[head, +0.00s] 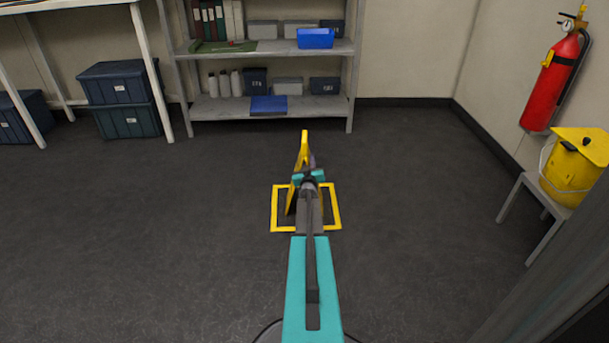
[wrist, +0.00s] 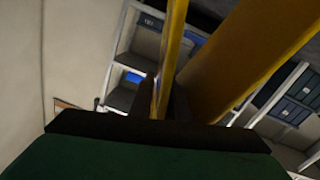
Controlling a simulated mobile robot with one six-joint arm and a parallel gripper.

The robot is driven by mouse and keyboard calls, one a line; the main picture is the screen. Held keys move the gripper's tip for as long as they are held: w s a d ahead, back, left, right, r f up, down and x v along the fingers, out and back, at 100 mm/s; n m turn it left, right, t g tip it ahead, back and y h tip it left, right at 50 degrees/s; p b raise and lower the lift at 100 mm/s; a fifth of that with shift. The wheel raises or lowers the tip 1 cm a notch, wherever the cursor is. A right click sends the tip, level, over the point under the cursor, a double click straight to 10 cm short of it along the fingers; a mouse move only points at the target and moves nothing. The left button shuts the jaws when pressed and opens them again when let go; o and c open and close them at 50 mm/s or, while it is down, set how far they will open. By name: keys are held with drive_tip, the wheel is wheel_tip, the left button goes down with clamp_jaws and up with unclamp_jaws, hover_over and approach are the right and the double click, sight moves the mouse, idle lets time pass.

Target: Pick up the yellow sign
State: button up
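The yellow sign (head: 304,148) stands out in the middle of the head view, beyond the end of my teal arm, which hides much of it. In the wrist view one thin yellow part of the sign (wrist: 172,50) runs between my dark fingers, and a wider yellow panel (wrist: 238,60) leans off to the right. My gripper (wrist: 166,105) appears shut on the thin part, with a finger close against each side. In the head view my gripper (head: 309,175) overlaps the sign. Whether the sign's foot touches the floor is hidden.
A yellow square outline (head: 275,208) is marked on the floor around the sign. A grey shelf (head: 330,105) with bins stands behind. A red extinguisher (head: 553,82) and a stool (head: 518,205) bearing a yellow bucket (head: 572,172) are at right. Floor at left is clear.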

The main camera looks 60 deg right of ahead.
drive_tip(key=shift+c, duration=0.5)
clamp_jaws()
idle(0.8)
